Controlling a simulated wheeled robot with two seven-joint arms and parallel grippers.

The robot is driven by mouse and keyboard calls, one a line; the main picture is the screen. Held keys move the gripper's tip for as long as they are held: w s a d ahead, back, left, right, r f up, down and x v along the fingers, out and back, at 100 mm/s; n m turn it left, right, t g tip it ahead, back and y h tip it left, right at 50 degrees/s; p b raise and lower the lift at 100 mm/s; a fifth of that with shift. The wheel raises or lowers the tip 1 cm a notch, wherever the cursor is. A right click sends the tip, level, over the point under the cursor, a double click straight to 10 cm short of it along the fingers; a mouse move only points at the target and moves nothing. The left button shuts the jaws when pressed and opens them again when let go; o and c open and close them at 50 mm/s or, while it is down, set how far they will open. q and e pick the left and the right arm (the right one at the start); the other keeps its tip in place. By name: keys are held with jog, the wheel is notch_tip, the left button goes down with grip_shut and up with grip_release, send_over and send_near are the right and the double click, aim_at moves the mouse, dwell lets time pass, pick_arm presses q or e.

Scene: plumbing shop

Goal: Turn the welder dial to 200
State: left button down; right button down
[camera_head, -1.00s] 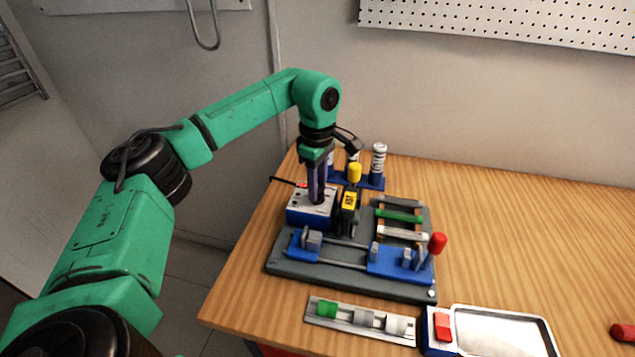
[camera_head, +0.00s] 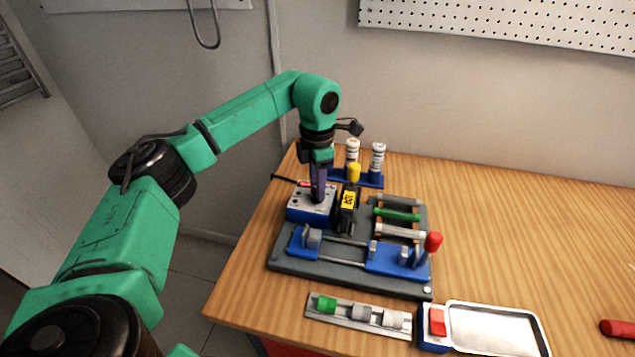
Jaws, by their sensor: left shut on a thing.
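The welder control box (camera_head: 309,215) is a blue box with a pale top panel and a small red display (camera_head: 304,184). It sits at the back left of the grey fixture on the wooden table. My left gripper (camera_head: 318,199) points straight down onto the top panel, its dark fingers shut on the dial. The dial is hidden between the fingertips, so its setting cannot be read. My right gripper is not in view.
A black-and-yellow block (camera_head: 347,207) with a yellow knob stands close right of the gripper. The blue clamp fixture (camera_head: 398,262) lies in front. White cylinders (camera_head: 378,160) stand behind. A metal tray (camera_head: 497,328) is front right; the table's right side is mostly clear.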

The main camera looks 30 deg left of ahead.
pick_arm(q)
jog(key=shift+w+r+n, duration=0.1)
jog(key=shift+r+n, duration=0.1)
jog(key=shift+n, duration=0.7)
jog(key=c, duration=0.8)
grip_release()
jog(key=shift+c, duration=0.2)
jog(key=o, duration=0.3)
jog(key=shift+f, duration=0.1)
notch_tip(320, 180, up, 8)
jog(key=shift+f+b, duration=0.25)
jog(key=shift+b, duration=0.35)
notch_tip(320, 180, up, 7)
jog(key=p, duration=0.1)
jog(key=shift+p, duration=0.3)
